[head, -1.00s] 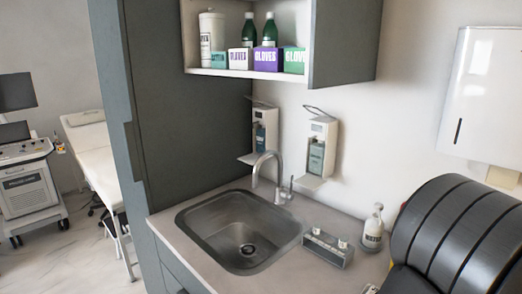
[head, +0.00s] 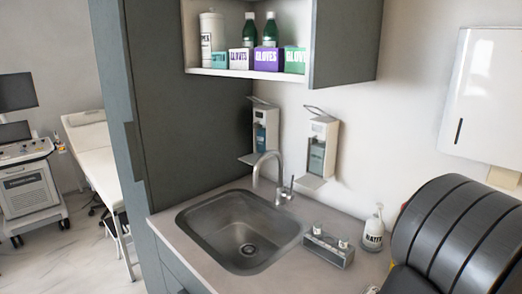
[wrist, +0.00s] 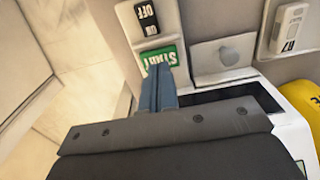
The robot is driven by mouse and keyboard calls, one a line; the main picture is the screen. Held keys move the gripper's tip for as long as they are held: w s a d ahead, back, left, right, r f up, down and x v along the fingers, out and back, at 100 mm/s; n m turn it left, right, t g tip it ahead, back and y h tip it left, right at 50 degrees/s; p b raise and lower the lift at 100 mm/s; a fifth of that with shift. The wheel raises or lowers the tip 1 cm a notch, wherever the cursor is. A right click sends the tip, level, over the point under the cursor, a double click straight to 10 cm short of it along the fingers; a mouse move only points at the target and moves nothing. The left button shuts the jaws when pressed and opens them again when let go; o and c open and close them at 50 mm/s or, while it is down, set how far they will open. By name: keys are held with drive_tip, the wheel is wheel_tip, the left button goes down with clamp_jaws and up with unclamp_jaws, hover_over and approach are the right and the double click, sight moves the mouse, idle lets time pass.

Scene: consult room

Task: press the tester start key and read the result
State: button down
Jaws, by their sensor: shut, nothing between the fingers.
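In the wrist view, a pale tester body (wrist: 195,20) carries a green key (wrist: 160,56) with white lettering that looks like START. My gripper (wrist: 159,71) is shut and empty, and its blue-grey fingertips overlap the lower edge of the green key. I cannot tell whether they touch it or hover just over it. A black switch marked ON and OFF (wrist: 147,17) sits above the key. A dark recessed panel (wrist: 262,98) lies to the right of the fingers, partly hidden by my gripper body; no result can be read on it. The head view shows neither gripper nor tester.
In the wrist view, a grey round knob (wrist: 228,54) stands right of the key. A white labelled device (wrist: 290,25) and a yellow object (wrist: 305,97) are further right. The head view shows a sink (head: 238,230), a metal tray (head: 328,247) and a bottle (head: 373,231) on the counter.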

drive_tip(key=shift+f, duration=0.95)
idle(0.3)
drive_tip(key=shift+r, duration=3.5)
drive_tip(key=shift+f, duration=3.35)
wheel_tip(320, 180, up, 17)
wheel_tip(320, 180, down, 8)
drive_tip(key=shift+f, duration=0.2)
